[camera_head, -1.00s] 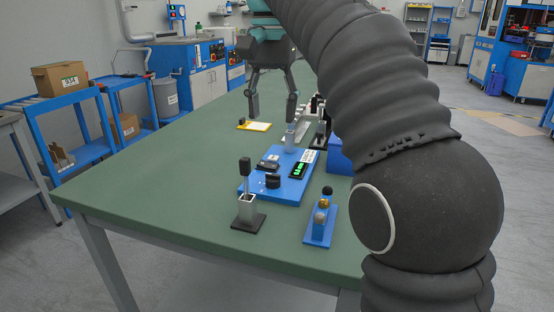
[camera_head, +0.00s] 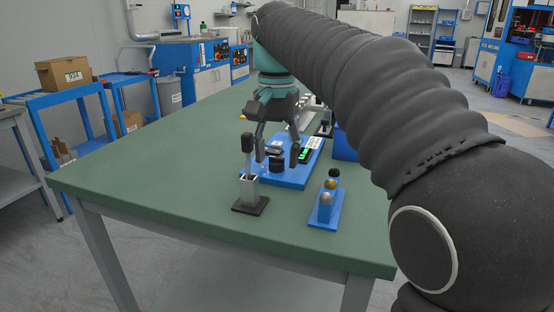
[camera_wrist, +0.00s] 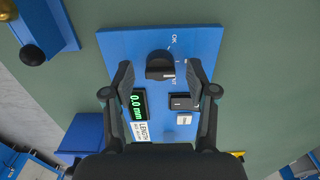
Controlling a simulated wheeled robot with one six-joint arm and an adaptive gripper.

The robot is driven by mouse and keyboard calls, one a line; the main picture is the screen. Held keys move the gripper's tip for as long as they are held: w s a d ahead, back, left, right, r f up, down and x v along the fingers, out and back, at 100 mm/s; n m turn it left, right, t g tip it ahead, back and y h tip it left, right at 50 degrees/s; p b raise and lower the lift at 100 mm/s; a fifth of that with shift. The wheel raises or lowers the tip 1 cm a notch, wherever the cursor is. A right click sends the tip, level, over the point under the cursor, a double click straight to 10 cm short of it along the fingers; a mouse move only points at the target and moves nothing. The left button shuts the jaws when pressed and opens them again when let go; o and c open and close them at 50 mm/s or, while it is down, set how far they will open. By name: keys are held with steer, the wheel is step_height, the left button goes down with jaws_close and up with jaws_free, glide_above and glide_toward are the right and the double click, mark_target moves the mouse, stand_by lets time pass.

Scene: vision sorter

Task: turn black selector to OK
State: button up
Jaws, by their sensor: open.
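The black selector (camera_wrist: 160,60) is a round knob on the blue panel (camera_wrist: 120,42). In the wrist view, white OK lettering stands just beyond it, and other white lettering at its right is partly hidden. I cannot tell which mark it points to. My gripper (camera_wrist: 160,73) is open, with one finger on each side of the selector and a visible gap at both sides. In the head view, my gripper (camera_head: 277,155) is low over the blue panel (camera_head: 292,183), with the selector (camera_head: 277,164) between and just below its fingertips.
A green 0.0 mm display (camera_wrist: 138,103) and a black device (camera_wrist: 183,102) sit on the panel. A grey holder with a black-handled tool (camera_head: 249,188) stands left of the panel. A blue stand with small balls (camera_head: 325,208) stands at the front right. The table's front left (camera_head: 150,190) is clear.

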steer(key=shift+f, duration=0.25)
jaws_close()
